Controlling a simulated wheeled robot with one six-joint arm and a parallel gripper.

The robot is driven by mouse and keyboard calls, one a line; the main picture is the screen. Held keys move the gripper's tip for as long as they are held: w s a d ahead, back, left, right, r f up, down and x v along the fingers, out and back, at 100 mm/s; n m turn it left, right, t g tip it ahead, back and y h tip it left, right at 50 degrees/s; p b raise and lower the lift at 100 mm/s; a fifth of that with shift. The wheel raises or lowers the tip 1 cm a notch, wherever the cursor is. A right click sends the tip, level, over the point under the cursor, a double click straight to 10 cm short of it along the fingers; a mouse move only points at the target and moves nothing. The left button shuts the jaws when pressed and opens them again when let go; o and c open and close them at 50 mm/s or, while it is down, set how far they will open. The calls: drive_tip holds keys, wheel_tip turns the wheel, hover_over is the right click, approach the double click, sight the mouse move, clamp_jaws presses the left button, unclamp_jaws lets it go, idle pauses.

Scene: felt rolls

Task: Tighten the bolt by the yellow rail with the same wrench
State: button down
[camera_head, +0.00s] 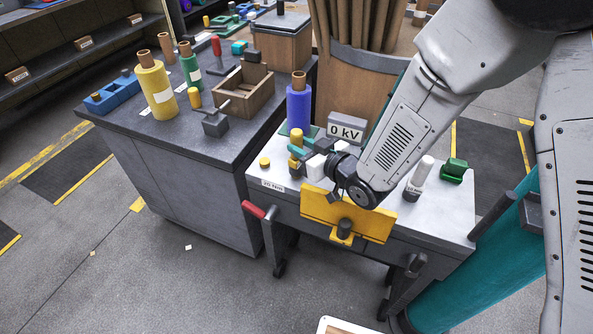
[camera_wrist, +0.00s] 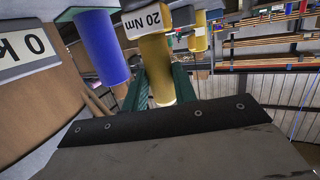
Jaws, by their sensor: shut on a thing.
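My gripper (camera_head: 297,152) has teal fingers and is shut on a yellow upright cylinder, the wrench (camera_head: 296,137), at the left part of the grey bench. In the wrist view the yellow wrench (camera_wrist: 156,62) stands between the green-teal fingers (camera_wrist: 158,90). I cannot tell whether its lower end touches the bench top. The yellow rail (camera_head: 318,207) is fixed along the bench's front edge. A dark round bolt head (camera_head: 344,227) shows at the rail's lower middle, to the right of and nearer than my gripper. My wrist covers part of the rail's top.
The bench (camera_head: 440,222) carries a 20 Nm label (camera_head: 272,186), a blue roll (camera_head: 299,105), a 0 kV sign (camera_head: 346,131), a white-topped cylinder (camera_head: 419,174) and a green block (camera_head: 454,170). A red-tipped handle (camera_head: 253,209) juts out at front left. Floor ahead is clear.

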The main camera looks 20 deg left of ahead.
idle(0.3)
wheel_tip(320, 180, up, 7)
idle(1.0)
